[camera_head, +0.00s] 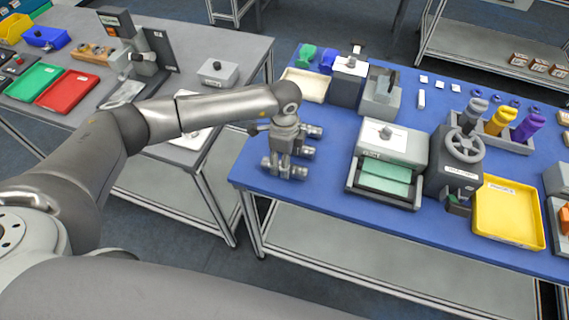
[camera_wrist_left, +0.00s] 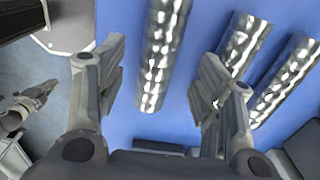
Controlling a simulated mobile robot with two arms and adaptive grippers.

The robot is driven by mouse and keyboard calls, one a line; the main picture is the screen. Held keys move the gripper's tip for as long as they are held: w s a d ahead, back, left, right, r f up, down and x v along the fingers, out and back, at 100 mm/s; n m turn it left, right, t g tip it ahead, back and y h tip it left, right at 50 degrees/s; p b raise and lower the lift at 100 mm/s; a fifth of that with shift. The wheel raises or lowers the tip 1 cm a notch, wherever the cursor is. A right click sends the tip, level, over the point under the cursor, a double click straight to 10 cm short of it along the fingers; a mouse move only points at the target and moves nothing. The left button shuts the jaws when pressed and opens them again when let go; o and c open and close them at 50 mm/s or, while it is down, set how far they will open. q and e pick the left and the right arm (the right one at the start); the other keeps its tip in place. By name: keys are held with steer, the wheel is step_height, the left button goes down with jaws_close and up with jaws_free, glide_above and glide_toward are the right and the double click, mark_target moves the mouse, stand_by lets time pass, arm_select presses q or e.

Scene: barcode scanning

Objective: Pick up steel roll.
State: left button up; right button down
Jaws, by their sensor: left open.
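Several shiny steel rolls lie on the blue table near its front left corner. In the head view, one steel roll (camera_head: 314,131) shows beside my left gripper (camera_head: 284,156), and another (camera_head: 298,171) lies near its fingers. In the left wrist view, one steel roll (camera_wrist_left: 163,45) lies between the open fingers of the left gripper (camera_wrist_left: 160,88), with free space on both sides. Two more rolls, one partly behind the finger (camera_wrist_left: 243,42) and one beyond it (camera_wrist_left: 285,80), lie to the right.
A yellow tray (camera_head: 508,213) is at the right. The table's front left corner is close to the gripper.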

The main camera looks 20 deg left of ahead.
arm_select(q)
steer(key=shift+s+f+p, duration=0.15)
steer(key=shift+f+p, duration=0.15)
steer(key=shift+f, duration=1.15)
arm_select(e)
steer(key=shift+r, duration=0.7)
arm_select(q)
steer(key=shift+r, duration=0.1)
jaws_close()
arm_select(e)
steer(key=shift+d, duration=0.25)
arm_select(q)
steer(key=shift+r, duration=0.1)
arm_select(e)
steer(key=shift+f, duration=0.15)
